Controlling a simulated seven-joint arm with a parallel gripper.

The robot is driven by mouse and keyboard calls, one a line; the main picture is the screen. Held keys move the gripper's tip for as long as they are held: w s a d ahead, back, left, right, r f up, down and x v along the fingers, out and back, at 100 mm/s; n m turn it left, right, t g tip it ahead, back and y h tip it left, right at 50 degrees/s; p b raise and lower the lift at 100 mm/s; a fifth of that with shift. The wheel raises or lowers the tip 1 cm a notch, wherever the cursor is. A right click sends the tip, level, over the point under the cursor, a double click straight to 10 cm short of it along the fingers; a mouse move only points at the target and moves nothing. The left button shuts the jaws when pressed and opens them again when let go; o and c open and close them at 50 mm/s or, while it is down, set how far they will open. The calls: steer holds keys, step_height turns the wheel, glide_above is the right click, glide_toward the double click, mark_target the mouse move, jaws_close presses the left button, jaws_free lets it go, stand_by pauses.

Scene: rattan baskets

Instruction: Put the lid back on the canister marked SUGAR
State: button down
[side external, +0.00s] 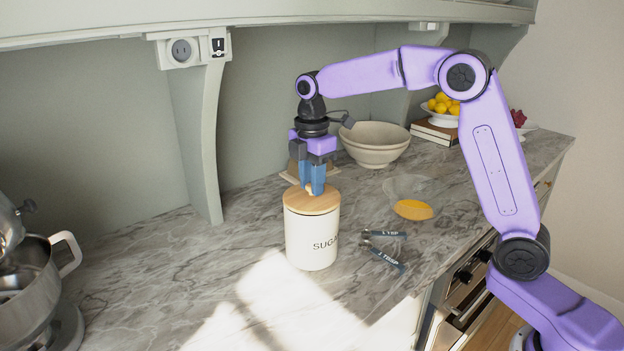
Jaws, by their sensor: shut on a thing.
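The white canister marked SUGAR (312,240) stands upright on the marble counter. The round wooden lid (300,205) lies level over its mouth and looks seated on the rim, with no gap that I can see. My gripper (314,191) points straight down above the lid. Its blue fingers are shut on a small pale part at the lid's top centre, apparently its knob, which they mostly hide. The lid's far side is partly hidden behind the fingers.
Measuring spoons (386,246) lie right of the canister. Behind them is a clear bowl (408,190) with something orange-yellow. Stacked cream bowls (374,145) stand at the back. A stand mixer's metal bowl (28,275) is at far left. The counter (160,275) between mixer and canister is clear.

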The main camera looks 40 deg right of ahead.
stand_by(0.4)
steer(key=shift+c, duration=1.6)
jaws_free()
steer(key=shift+r, duration=0.1)
steer(key=shift+r, duration=3.4)
steer(key=shift+c, duration=0.4)
jaws_close()
steer(key=shift+f, duration=3.1)
